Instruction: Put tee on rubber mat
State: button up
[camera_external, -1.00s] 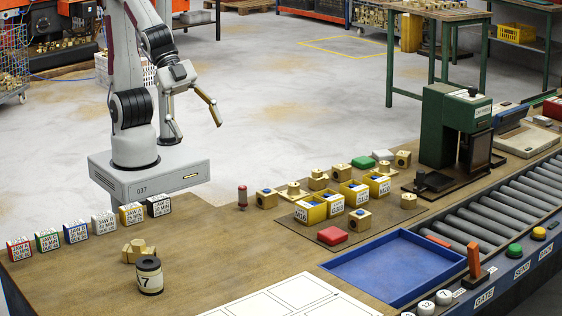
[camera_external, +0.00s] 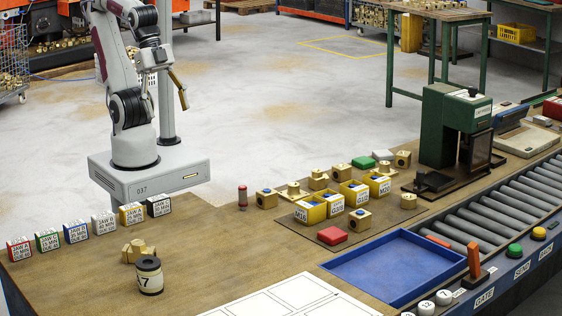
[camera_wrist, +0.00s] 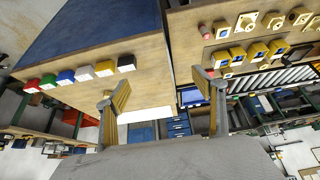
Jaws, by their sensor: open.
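A branched brass piece (camera_external: 138,250), which looks like the tee, lies on the left part of the wooden bench beside a black-and-cream cylinder marked 7. Several other brass fittings, such as one (camera_external: 293,188), stand farther right. A flat brown sheet (camera_external: 385,216) under that group may be the rubber mat; I cannot tell for sure. My gripper (camera_wrist: 161,86) is open and empty, fingers wide apart in the wrist view. In the external view it is high above the floor behind the bench, far from the branched piece. I cannot pick the tee out in the wrist view.
Colored jaw boxes (camera_external: 103,222) line the bench's left back edge. The cylinder (camera_external: 149,276) stands close to the branched piece. Yellow bins (camera_external: 310,210), a red block (camera_external: 332,235), a blue tray (camera_external: 395,266) and a green press (camera_external: 450,125) occupy the right. The bench middle is mostly clear.

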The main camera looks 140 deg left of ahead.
aim_at(140, 241)
jog(key=shift+o, duration=0.5)
jog(key=shift+d, duration=0.1)
